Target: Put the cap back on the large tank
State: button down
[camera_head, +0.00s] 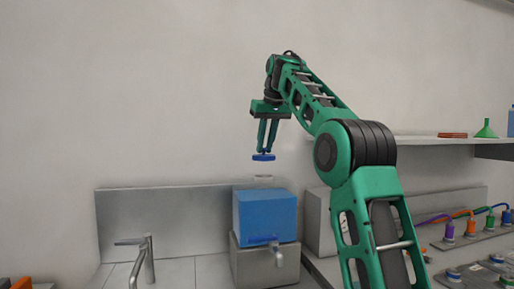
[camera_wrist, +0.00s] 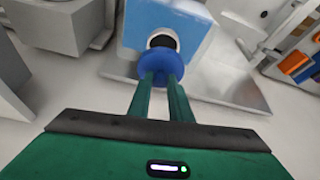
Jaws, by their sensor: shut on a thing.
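My gripper (camera_head: 264,150) is shut on the blue cap (camera_head: 263,157) and points downward. It holds the cap in the air, a small gap above the pale neck (camera_head: 264,178) of the large blue tank (camera_head: 266,215). In the wrist view the cap (camera_wrist: 162,62) sits at the tips of my gripper (camera_wrist: 161,78). The tank's dark round opening (camera_wrist: 163,41) shows partly behind the cap, so the cap is apart from the neck and appears offset from it there. The tank (camera_wrist: 190,18) stands on a grey block and has a tap at its front.
A sink faucet (camera_head: 147,258) stands left of the tank. A shelf (camera_head: 430,150) with a green funnel (camera_head: 486,129) is at the right. Coloured plugs with cables (camera_head: 471,228) lie below it. The wall space around my gripper is clear.

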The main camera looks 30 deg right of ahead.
aim_at(267, 156)
jog(key=shift+d+f, duration=0.1)
jog(key=shift+f, duration=2.85)
jog(key=shift+s+f, duration=0.1)
jog(key=shift+s, duration=0.1)
jog(key=shift+f, duration=0.2)
dwell(0.3)
jog(key=c, duration=1)
grip_release()
jog(key=shift+c, duration=0.2)
jog(key=shift+r, duration=3.55)
